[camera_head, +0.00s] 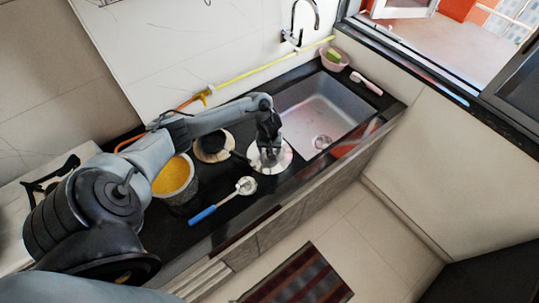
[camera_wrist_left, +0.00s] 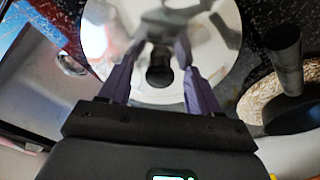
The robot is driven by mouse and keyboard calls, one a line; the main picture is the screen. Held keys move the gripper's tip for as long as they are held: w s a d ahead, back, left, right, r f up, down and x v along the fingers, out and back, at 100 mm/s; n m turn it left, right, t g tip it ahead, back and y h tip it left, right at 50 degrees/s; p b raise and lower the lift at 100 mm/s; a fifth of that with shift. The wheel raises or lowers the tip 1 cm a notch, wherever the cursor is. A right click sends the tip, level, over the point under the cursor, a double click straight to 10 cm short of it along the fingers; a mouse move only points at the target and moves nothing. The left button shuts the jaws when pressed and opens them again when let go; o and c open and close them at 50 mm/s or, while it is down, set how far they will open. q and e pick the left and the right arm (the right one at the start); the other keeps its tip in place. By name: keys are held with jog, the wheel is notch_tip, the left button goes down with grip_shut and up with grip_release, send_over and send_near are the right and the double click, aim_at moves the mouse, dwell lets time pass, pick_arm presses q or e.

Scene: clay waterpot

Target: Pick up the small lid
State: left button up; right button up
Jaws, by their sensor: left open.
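The small lid is a round, shiny silver disc (camera_head: 284,161) lying on the black counter just left of the sink. It fills the upper middle of the left wrist view (camera_wrist_left: 108,35), with its dark knob (camera_wrist_left: 159,76) at the centre. My left gripper (camera_head: 269,153) is right over the lid, pointing down. In the left wrist view its two fingers (camera_wrist_left: 159,50) are apart, one on each side of the knob. I cannot tell whether they touch it. Part of the lid is hidden by the gripper. My right gripper does not show.
A pot with yellow contents (camera_head: 172,176) stands left under my arm. Beside it, a dark-handled pan (camera_wrist_left: 292,105) rests on a round woody mat (camera_wrist_left: 259,93). A blue-handled utensil (camera_head: 204,215) lies near the counter's front. The sink (camera_head: 318,104) is to the right.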

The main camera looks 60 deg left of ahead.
pick_arm(q)
grip_shut()
jog(key=shift+r, duration=0.1)
dwell(0.3)
